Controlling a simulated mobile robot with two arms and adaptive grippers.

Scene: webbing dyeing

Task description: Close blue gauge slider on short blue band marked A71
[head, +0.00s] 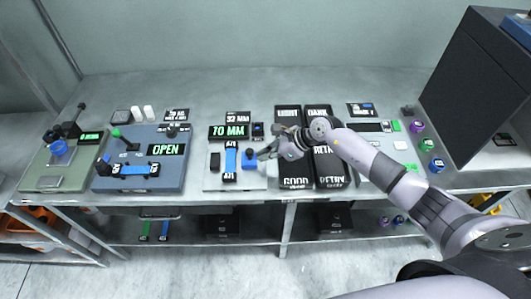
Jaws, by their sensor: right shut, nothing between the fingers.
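The gauge (215,185) is a light grey plate in the middle of the bench, with a green display (229,132) reading "70 MM". A short blue band (231,161) lies upright in the picture on it; its mark is too small to read. A black block (215,161) stands on the band's left. The blue slider (249,160) stands on the band's right, with a narrow gap visible between them. My right gripper (264,154) is shut and empty, with its fingertips just right of the slider; I cannot tell whether they touch. My left gripper is out of view.
Left of the gauge stands a blue-grey station (140,181) with an "OPEN" display and another blue band. Black labelled bins (295,183) stand close on the right, under my arm. Colored jars (427,145) and a dark cabinet (470,85) are farther right.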

